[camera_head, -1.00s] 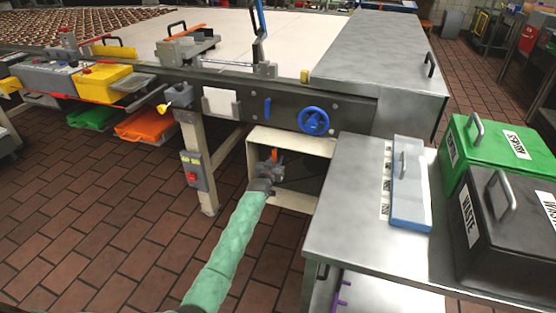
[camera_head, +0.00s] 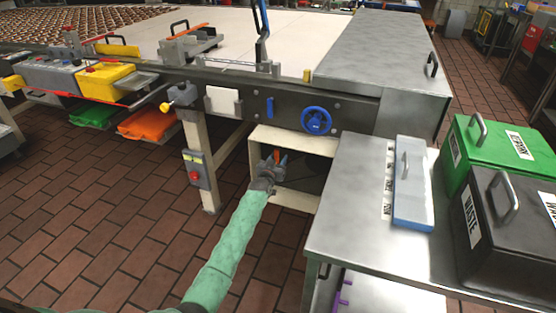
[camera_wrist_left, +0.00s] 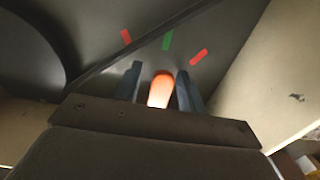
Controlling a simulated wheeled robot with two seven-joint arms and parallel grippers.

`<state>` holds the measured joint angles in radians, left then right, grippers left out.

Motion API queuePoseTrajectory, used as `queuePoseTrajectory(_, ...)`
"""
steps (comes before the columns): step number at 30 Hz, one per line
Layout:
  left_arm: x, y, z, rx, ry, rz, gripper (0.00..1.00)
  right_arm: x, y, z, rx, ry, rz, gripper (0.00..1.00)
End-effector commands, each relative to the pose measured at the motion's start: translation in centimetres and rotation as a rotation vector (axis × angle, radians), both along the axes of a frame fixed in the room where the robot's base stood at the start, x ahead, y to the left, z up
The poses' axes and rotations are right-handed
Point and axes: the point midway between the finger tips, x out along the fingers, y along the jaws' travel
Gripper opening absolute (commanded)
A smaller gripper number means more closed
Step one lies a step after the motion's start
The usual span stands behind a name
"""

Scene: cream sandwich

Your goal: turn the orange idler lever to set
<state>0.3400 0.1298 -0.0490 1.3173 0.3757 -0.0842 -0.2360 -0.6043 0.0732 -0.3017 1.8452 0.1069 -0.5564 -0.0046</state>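The orange idler lever (camera_head: 277,157) sits in the open-fronted cream housing (camera_head: 320,141) under the conveyor's end. In the left wrist view the lever (camera_wrist_left: 161,90) stands between the two fingers of my left gripper (camera_wrist_left: 159,82). A narrow gap shows on the lever's left; its right side is very close to the other finger, and I cannot tell if they touch. A green mark (camera_wrist_left: 168,41) lies between two red marks on the dark panel beyond, the lever's tip pointing near it. In the head view my left gripper (camera_head: 276,160) is at the housing's opening. My right gripper is not in view.
A blue handwheel (camera_head: 316,121) is on the conveyor side above the housing. A steel table (camera_head: 350,240) with a blue-edged white board (camera_head: 413,185) and green and black bins stands close on the right. The housing's walls flank the gripper. Brick floor is clear at left.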

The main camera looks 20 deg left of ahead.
Motion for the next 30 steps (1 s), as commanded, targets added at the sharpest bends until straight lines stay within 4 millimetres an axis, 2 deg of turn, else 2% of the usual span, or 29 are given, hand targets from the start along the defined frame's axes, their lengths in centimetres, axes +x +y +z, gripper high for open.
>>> queuePoseTrajectory(5,-1.4,0.0,-0.1,-0.001,0.001,0.000,0.40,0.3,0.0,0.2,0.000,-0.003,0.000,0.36)
queuePoseTrajectory(12,-4.8,0.2,-0.1,0.000,0.000,0.000,0.40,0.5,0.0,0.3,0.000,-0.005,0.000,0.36)
queuePoseTrajectory(18,-6.9,0.2,-0.1,0.000,0.001,0.000,0.40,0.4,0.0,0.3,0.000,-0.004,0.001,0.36)
queuePoseTrajectory(30,-7.7,0.3,-0.1,0.000,0.000,0.000,0.40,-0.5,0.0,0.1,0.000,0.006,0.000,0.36)
